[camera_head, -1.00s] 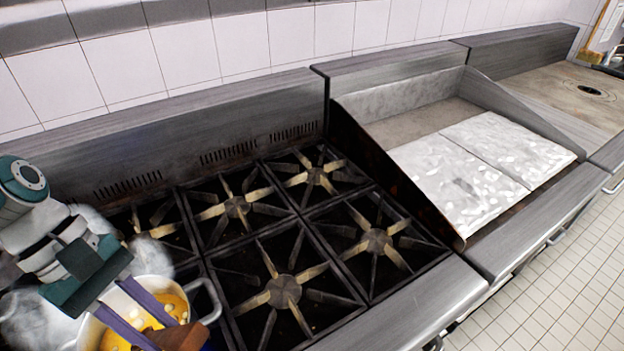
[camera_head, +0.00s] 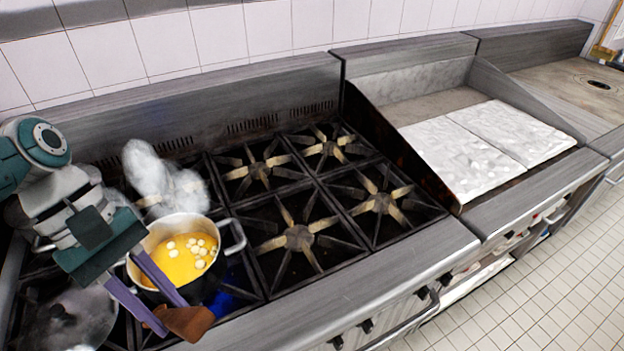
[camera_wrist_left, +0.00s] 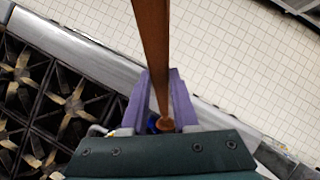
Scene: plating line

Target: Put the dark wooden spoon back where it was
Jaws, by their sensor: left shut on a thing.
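My left gripper (camera_head: 174,314) is shut on the dark wooden spoon (camera_head: 190,322). It is over the front of the stove, in front of the pot (camera_head: 238,236). The spoon's brown end shows between and beyond the purple fingers in the head view. In the left wrist view, the spoon (camera_wrist_left: 152,45) is a long brown shaft running up from between the fingers (camera_wrist_left: 160,90) to the top edge. A rounder brown end shows low between the fingers. My right gripper is not in view.
The pot holds orange soup with pale round pieces, and a blue flame (camera_head: 236,290) shows beside it. Pale steam (camera_head: 160,180) rises behind it. Empty burners (camera_head: 299,238) lie to the right, then a griddle with two white slabs (camera_head: 465,160). A tiled floor lies beyond the front edge.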

